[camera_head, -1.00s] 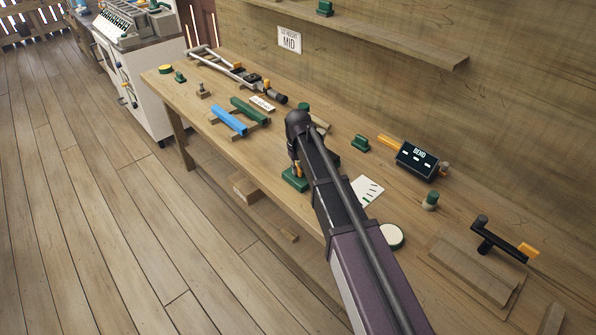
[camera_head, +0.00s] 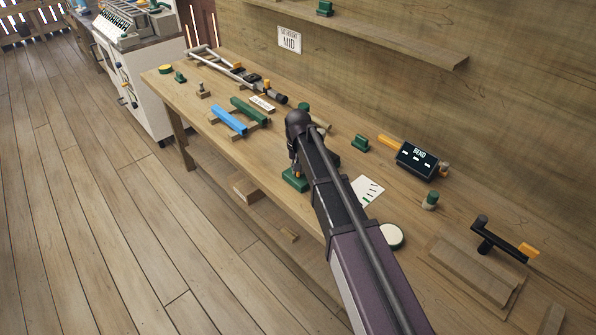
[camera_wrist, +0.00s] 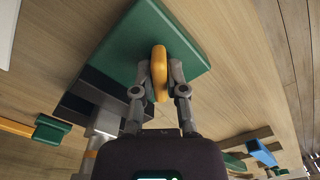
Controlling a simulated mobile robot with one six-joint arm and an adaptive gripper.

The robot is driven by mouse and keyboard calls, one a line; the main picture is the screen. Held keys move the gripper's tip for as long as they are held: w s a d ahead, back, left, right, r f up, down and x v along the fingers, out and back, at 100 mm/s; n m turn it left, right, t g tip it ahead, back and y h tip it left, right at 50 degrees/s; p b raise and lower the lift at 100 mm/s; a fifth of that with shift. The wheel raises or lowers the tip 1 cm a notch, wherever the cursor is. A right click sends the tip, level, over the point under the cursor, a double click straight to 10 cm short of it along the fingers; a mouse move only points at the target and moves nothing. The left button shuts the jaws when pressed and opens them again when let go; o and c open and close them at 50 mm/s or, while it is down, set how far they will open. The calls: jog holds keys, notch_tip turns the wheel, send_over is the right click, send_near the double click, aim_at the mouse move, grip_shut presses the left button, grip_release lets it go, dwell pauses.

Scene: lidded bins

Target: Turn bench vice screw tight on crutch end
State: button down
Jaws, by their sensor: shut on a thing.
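The green bench vice (camera_head: 294,181) stands near the front edge of the bench, mostly hidden behind my arm. In the wrist view its green body (camera_wrist: 140,38) and dark block (camera_wrist: 95,92) show. My gripper (camera_wrist: 160,78) is shut on the vice's orange screw handle (camera_wrist: 159,72), with one finger on each side. A pale grey cylindrical part (camera_wrist: 104,122) shows beside the dark block, partly covered by my gripper; I cannot tell if it is the crutch end. A crutch-like grey frame (camera_head: 222,64) lies at the back left of the bench.
A blue tube (camera_head: 229,120) and a green tube (camera_head: 249,111) lie on wooden rests left of my arm. A black BEND box (camera_head: 417,160), a white paper (camera_head: 366,190) and a black-handled tool (camera_head: 499,241) lie to the right. The wall stands behind.

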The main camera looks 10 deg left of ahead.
jog(key=shift+s+m, duration=0.1)
jog(key=shift+m, duration=1.9)
jog(key=c, duration=0.8)
grip_release()
jog(key=shift+o, duration=0.2)
jog(key=shift+r+p, duration=2.5)
